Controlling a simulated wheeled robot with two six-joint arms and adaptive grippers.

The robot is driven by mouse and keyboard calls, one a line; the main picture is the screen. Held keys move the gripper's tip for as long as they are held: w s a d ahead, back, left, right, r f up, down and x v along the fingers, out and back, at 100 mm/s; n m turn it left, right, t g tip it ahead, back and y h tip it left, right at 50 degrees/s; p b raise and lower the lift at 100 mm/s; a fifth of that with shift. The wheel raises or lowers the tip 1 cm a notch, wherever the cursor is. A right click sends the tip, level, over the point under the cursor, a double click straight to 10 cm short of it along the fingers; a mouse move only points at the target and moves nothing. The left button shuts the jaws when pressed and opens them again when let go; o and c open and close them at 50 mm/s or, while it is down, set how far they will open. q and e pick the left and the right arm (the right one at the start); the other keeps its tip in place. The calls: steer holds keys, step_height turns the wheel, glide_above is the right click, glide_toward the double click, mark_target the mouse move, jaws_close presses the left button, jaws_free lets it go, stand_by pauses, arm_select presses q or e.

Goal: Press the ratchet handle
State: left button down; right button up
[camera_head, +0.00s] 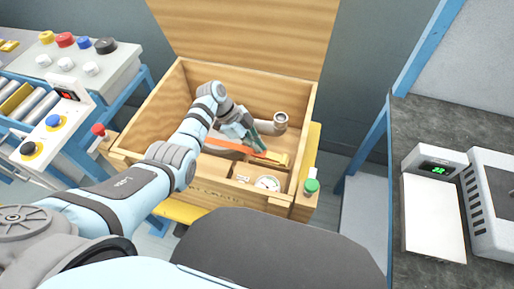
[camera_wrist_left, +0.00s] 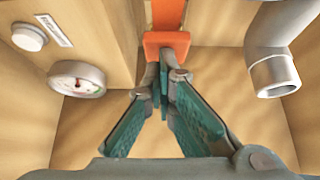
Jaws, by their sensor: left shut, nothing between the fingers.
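The orange ratchet handle (camera_head: 232,147) lies inside an open wooden box (camera_head: 168,96). In the left wrist view the handle (camera_wrist_left: 167,43) is at the top middle, with a blocky end towards the fingertips. My left gripper (camera_head: 262,150) reaches down into the box beside the handle. In the wrist view its teal-padded fingers (camera_wrist_left: 163,75) come together at the tips, shut and empty, right by the handle's block end. I cannot tell whether they touch it. The gripper and wrist hide part of the box interior. My right gripper is not in view.
A grey pipe elbow (camera_wrist_left: 272,68) and a round gauge (camera_wrist_left: 76,78) flank the gripper inside the box. A red knob (camera_head: 98,130) and a green knob (camera_head: 311,185) are at the box's front corners. A control panel stands left, a dark bench (camera_head: 410,118) right.

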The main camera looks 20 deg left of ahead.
mark_target(263, 154)
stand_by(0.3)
arm_select(q)
steer(key=shift+r+p, duration=0.1)
steer(key=shift+p, duration=0.2)
steer(key=shift+d+r+p, duration=0.25)
steer(key=shift+d+p, duration=0.05)
steer(key=shift+d, duration=0.35)
steer(key=shift+r+p, duration=0.35)
steer(key=shift+p, duration=0.05)
steer(key=r+p, duration=0.4)
steer(key=shift+d+r+p, duration=0.3)
steer(key=shift+d+r, duration=0.05)
steer(key=p+v, duration=0.1)
steer(key=v, duration=0.7)
steer(key=shift+a+r, duration=0.25)
